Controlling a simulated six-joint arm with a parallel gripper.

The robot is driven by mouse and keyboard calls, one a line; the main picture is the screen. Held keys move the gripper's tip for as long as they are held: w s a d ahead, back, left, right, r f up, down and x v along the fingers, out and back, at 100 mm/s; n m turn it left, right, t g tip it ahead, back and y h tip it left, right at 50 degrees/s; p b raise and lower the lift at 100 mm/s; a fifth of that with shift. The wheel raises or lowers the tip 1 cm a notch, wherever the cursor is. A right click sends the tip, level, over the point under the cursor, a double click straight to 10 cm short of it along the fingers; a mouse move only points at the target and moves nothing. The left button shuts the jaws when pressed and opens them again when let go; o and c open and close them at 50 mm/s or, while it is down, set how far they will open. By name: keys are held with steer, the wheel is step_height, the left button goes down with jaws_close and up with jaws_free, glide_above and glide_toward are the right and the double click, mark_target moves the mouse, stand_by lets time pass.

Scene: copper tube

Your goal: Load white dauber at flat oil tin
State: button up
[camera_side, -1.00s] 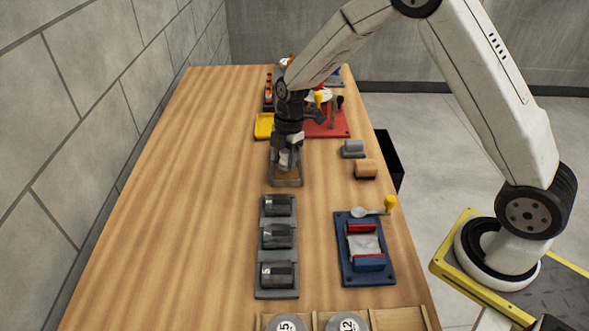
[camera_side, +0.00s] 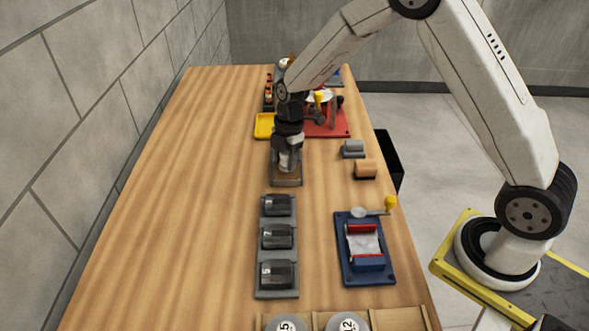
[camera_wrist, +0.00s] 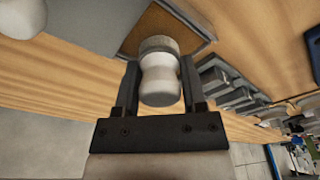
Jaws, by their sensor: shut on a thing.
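My gripper (camera_wrist: 155,95) points down and is shut on the white dauber (camera_wrist: 160,80), whose waist sits between the two dark fingers in the wrist view. The dauber's lower end is over the brown surface inside the flat oil tin (camera_wrist: 203,48). In the side view the grey tin (camera_side: 286,182) lies on the table under my gripper (camera_side: 287,160). The dauber (camera_side: 285,161) shows only partly there. I cannot tell whether the dauber touches the brown surface.
A grey rack (camera_side: 278,290) with several dark cylinders stands in front of the tin. A blue fixture (camera_side: 351,276) is at the right front. A grey block (camera_side: 353,148) and a copper-coloured piece (camera_side: 365,168) lie right of the tin. A yellow tray (camera_side: 263,124) is behind. The left of the table is clear.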

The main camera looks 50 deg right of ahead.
mark_target(284, 153)
steer(key=shift+f, duration=0.6)
stand_by(1.7)
steer(key=shift+r, duration=0.1)
steer(key=shift+r, duration=3.5)
steer(key=shift+s, duration=0.1)
steer(key=m, duration=0.1)
steer(key=s+m, duration=0.1)
steer(key=m, duration=0.2)
steer(key=shift+s+d+f+m+t, duration=0.25)
steer(key=shift+s+m+t, duration=0.05)
steer(key=shift+s+t, duration=0.1)
steer(key=m, duration=0.1)
steer(key=s+m, duration=0.1)
steer(key=m, duration=0.2)
steer(key=shift+s+d+f, duration=0.15)
steer(key=shift+s, duration=0.2)
steer(key=s+m, duration=0.1)
steer(key=m, duration=0.2)
steer(key=s+m+h, duration=0.1)
steer(key=s+m, duration=0.1)
steer(key=m, duration=0.1)
steer(key=s+m+t, duration=0.1)
steer(key=m, duration=0.2)
steer(key=shift+s+d+f+h, duration=0.2)
steer(key=shift+d+f+h, duration=0.1)
steer(key=shift+h, duration=0.1)
